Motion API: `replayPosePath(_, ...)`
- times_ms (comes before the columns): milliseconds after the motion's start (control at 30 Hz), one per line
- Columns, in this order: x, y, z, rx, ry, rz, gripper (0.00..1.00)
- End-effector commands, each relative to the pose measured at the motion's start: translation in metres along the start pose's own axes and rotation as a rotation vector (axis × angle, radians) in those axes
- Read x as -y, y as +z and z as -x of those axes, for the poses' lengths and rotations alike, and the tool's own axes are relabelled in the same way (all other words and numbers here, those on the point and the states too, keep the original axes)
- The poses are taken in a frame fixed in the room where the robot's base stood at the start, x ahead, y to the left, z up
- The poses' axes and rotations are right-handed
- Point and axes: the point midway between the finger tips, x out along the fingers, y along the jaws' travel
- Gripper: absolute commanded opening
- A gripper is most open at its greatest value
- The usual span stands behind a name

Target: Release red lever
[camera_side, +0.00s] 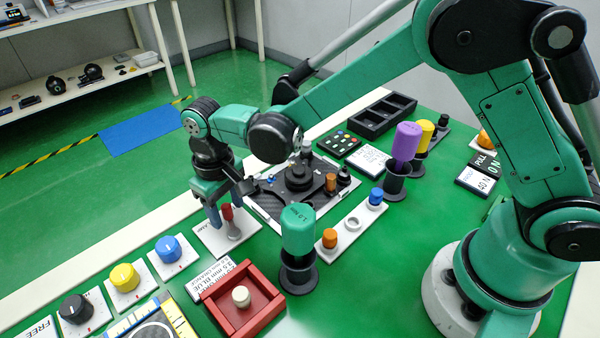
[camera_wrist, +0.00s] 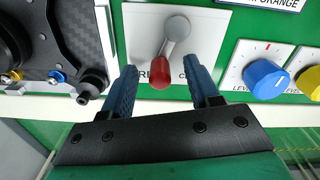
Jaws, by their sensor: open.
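The red lever (camera_side: 228,213) stands on a white plate at the left of the green work table, just beside my gripper (camera_side: 228,203). In the wrist view, the lever is a grey metal arm with a red tip (camera_wrist: 160,73), on a white plate (camera_wrist: 200,20) with partly hidden lettering. My gripper (camera_wrist: 165,88) is open, its two blue-grey fingers on either side of the red tip.
A black carbon-patterned device (camera_side: 296,185) stands close to the right of the lever. Blue (camera_side: 169,249) and yellow (camera_side: 124,278) knobs lie to the left. A red tray (camera_side: 212,304) and a green cylinder (camera_side: 298,230) are in front.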

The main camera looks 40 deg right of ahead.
Motion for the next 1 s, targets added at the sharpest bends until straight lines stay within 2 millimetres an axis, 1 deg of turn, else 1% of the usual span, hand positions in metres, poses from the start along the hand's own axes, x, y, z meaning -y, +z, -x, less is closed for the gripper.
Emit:
replayPosePath(200,-0.0001,0.0000,-0.0009,0.000,0.000,0.000,0.55)
replayPosePath(233,-0.0001,0.0000,-0.0009,0.000,0.000,0.000,0.52)
replayPosePath(267,-0.0002,0.0000,-0.0008,0.000,0.000,0.000,0.43)
replayPosePath(300,-0.0002,0.0000,-0.0008,-0.001,0.000,0.000,0.32)
replayPosePath(367,-0.0002,0.0000,-0.0008,-0.001,0.000,0.000,0.15)
replayPosePath(400,-0.0002,0.0000,-0.0007,-0.001,0.000,0.000,0.04)
replayPosePath(433,-0.0002,0.0000,-0.0007,-0.001,0.000,0.000,0.00)
replayPosePath(600,-0.0006,0.0003,-0.0006,0.000,0.000,-0.015,0.00)
replayPosePath(833,-0.0051,0.0038,-0.0003,0.000,0.000,-0.180,0.00)
replayPosePath(1000,-0.0054,0.0040,-0.0002,0.000,0.001,-0.191,0.00)
